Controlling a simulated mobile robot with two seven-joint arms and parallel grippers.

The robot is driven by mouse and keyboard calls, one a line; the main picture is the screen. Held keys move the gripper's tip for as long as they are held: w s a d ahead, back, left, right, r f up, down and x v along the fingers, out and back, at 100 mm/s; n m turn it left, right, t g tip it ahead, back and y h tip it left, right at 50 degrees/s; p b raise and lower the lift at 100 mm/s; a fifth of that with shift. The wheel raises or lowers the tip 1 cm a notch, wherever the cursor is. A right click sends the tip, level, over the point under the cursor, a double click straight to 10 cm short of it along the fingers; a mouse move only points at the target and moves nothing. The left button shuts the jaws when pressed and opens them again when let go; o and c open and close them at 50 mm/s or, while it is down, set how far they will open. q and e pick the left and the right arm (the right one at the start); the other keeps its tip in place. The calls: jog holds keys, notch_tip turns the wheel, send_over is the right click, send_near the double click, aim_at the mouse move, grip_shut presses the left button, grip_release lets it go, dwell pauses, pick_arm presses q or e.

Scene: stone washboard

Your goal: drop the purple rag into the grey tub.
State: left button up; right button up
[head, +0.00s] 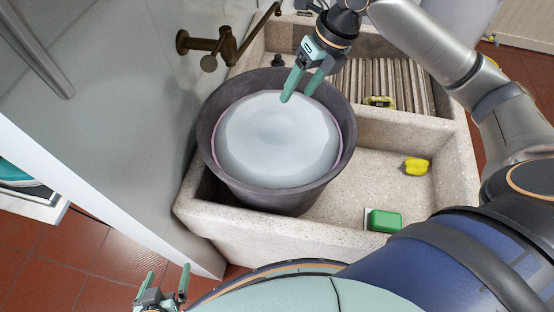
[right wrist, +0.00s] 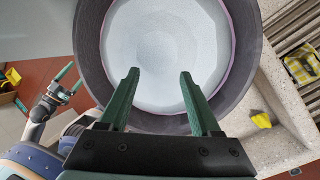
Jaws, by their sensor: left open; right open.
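The dark grey tub (head: 265,197) stands in the left basin of the stone sink. A large pale, rounded white mass (head: 275,140) fills its mouth. A thin purple edge (head: 340,150) shows around that mass; I cannot tell whether it is the purple rag, and no other purple cloth is visible. My right gripper (head: 298,95) is open and empty over the far part of the tub. In the right wrist view the fingers of my right gripper (right wrist: 158,74) are apart, with the tub (right wrist: 88,45) beyond them. My left gripper (head: 167,272) is open and empty at the bottom left, away from the tub.
The stone sink (head: 330,207) has a ribbed washboard (head: 350,85) at the back right. A yellow item (head: 379,102) lies by it, a yellow sponge (head: 416,167) in the right basin, and a green block (head: 384,220) near the front. A brass tap (head: 228,45) juts from the wall.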

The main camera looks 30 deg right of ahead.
jog(key=v, duration=0.7)
jog(key=shift+r, duration=0.35)
jog(key=shift+s, duration=0.15)
